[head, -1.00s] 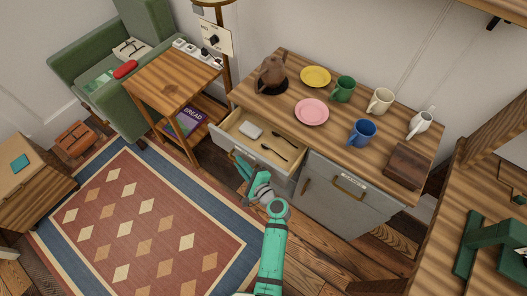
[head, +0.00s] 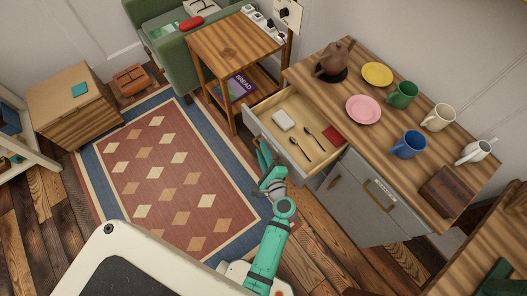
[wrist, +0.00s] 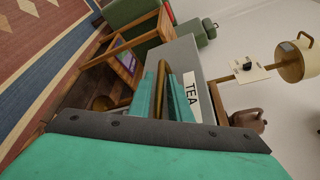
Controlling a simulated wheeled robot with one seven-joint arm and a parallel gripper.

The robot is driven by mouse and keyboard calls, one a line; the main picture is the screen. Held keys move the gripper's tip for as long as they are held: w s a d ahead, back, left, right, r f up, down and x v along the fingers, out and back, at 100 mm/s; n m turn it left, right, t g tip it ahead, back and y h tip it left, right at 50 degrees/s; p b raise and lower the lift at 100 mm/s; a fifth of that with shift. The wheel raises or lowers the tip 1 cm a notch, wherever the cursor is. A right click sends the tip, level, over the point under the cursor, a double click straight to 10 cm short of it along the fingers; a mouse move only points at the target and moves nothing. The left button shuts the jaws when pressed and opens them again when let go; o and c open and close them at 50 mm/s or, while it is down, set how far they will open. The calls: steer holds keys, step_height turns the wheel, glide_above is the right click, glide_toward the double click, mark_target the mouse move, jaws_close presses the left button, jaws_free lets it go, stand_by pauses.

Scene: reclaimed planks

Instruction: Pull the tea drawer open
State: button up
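The tea drawer (head: 279,102) stands pulled out from the grey cabinet in the head view. A white block, dark utensils and a red packet lie in it. In the wrist view its grey front (wrist: 183,55) carries a white label (wrist: 190,97) reading TEA. The brass handle (wrist: 162,76) lies between the two teal fingers of my gripper (wrist: 161,100), which looks shut on it. In the head view my gripper (head: 265,157) is at the drawer's front, and the handle is mostly hidden behind it.
The cabinet top (head: 345,128) holds a brown teapot (head: 335,57), plates, several mugs and a wooden block. A small side table (head: 236,45) stands left of the drawer. A patterned rug (head: 175,165) lies on the open floor in front.

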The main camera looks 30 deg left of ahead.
steer(key=shift+o, duration=0.5)
steer(key=shift+s+d, duration=0.15)
steer(key=shift+d, duration=0.05)
steer(key=v, duration=1)
steer(key=shift+d, duration=0.15)
steer(key=shift+s+r, duration=0.1)
steer(key=shift+s, duration=0.05)
